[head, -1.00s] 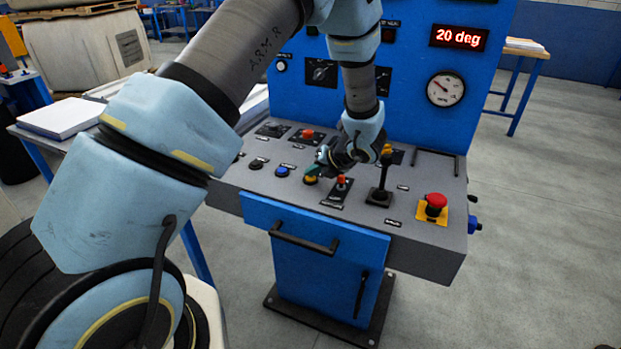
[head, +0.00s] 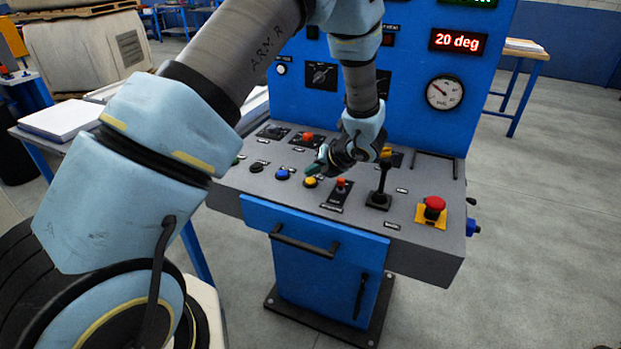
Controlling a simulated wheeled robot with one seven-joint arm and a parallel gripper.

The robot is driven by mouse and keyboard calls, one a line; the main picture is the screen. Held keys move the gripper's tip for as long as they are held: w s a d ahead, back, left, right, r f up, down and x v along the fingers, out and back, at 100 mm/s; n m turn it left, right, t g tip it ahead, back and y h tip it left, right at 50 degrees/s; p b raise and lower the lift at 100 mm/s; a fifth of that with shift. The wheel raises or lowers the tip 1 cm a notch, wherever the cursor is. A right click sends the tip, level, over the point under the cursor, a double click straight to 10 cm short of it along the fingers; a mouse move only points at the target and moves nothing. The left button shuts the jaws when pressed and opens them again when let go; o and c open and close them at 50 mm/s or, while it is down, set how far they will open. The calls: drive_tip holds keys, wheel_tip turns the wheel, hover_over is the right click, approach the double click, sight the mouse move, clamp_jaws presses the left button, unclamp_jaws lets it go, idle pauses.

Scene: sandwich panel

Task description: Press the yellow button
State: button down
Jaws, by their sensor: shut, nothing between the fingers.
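The yellow button (head: 310,182) sits on the sloped grey desk of the blue control panel, between a blue button and a small red-tipped switch. It shows clear of the fingers in the head view. My gripper (head: 314,169) is shut and empty, with its green-tinted fingertips pointing down and left just above and behind the button. There seems to be a small gap between the tips and the button.
A blue button (head: 282,174) and a black button (head: 257,167) lie to the left. A red-tipped switch (head: 341,184), a black lever (head: 380,190) and a red mushroom button (head: 434,208) stand to the right.

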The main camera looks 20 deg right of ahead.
sight(313, 183)
wheel_tip(313, 183, up, 5)
drive_tip(key=p, duration=0.4)
drive_tip(key=shift+r, duration=0.1)
idle(0.3)
idle(0.5)
drive_tip(key=s+a+r+n+g, duration=0.2)
drive_tip(key=a+r+n+g, duration=0.15)
drive_tip(key=a+n, duration=0.6)
drive_tip(key=s+a+r+n+g, duration=0.2)
drive_tip(key=a+r+n, duration=0.2)
drive_tip(key=a+n, duration=0.5)
drive_tip(key=s+a+r+n+h, duration=0.2)
drive_tip(key=s+a+n, duration=0.2)
drive_tip(key=n, duration=0.6)
drive_tip(key=s+a+r+n+g+h, duration=0.1)
drive_tip(key=s+a+r+n, duration=0.2)
drive_tip(key=s+a+n, duration=0.2)
drive_tip(key=shift+a+r+n+h, duration=0.4)
drive_tip(key=shift+a+n, duration=1.1)
drive_tip(key=shift+n, duration=1.35)
